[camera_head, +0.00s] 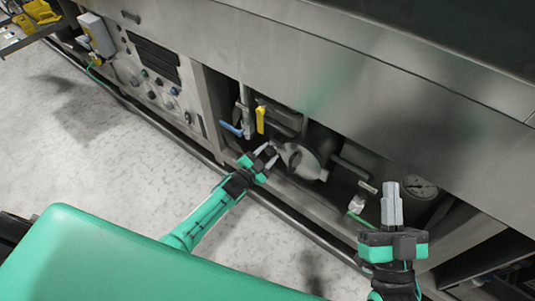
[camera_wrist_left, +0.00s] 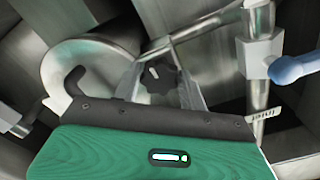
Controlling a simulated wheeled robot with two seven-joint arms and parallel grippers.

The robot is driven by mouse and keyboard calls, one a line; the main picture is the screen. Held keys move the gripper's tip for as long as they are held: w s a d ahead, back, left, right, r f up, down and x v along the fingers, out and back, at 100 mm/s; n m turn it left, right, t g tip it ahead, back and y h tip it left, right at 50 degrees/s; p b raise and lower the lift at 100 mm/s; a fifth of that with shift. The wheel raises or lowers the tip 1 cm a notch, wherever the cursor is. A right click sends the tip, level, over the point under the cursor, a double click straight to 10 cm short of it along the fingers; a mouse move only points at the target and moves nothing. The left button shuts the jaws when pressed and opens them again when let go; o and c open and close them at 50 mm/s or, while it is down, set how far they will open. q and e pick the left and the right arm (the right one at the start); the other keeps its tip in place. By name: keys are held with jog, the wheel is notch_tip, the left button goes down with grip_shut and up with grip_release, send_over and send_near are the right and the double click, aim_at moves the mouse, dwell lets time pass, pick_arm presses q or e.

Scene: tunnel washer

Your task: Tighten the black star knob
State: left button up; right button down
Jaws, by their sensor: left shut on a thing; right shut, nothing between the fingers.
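The black star knob (camera_wrist_left: 161,76) shows in the left wrist view, dark and lobed, between my left gripper's fingers. My left gripper (camera_head: 268,154) is shut on it in front of the round metal housing (camera_head: 301,161). In the head view the knob is small and dark between the fingertips and hard to make out. The housing also shows in the left wrist view (camera_wrist_left: 85,60), beside the knob. My right gripper (camera_head: 391,203) is shut and empty, fingers together, in front of the machine at the right.
A blue-handled valve (camera_head: 231,129) and a yellow handle (camera_head: 260,119) are just above and left of my left gripper. The blue handle also shows in the left wrist view (camera_wrist_left: 295,67). A round gauge (camera_head: 419,187) is behind my right gripper. The floor at the left is clear.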

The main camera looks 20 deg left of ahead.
pick_arm(q)
jog(key=shift+m, duration=0.5)
jog(key=o, duration=1)
jog(key=shift+c, duration=0.2)
jog(key=shift+s+a, duration=0.15)
jog(key=shift+s, duration=0.15)
jog(key=p+v, duration=0.3)
jog(key=v, duration=1)
pick_arm(e)
jog(key=s+a+f+g, duration=0.1)
jog(key=f+g, duration=0.3)
jog(key=f, duration=0.2)
jog(key=s+a+f+g, duration=0.2)
jog(key=f+g, duration=0.2)
jog(key=f, duration=0.3)
jog(key=shift+a+h, duration=0.3)
jog(key=shift+h, duration=0.1)
pick_arm(q)
jog(key=shift+s, duration=0.1)
pick_arm(e)
jog(key=shift+s, duration=0.1)
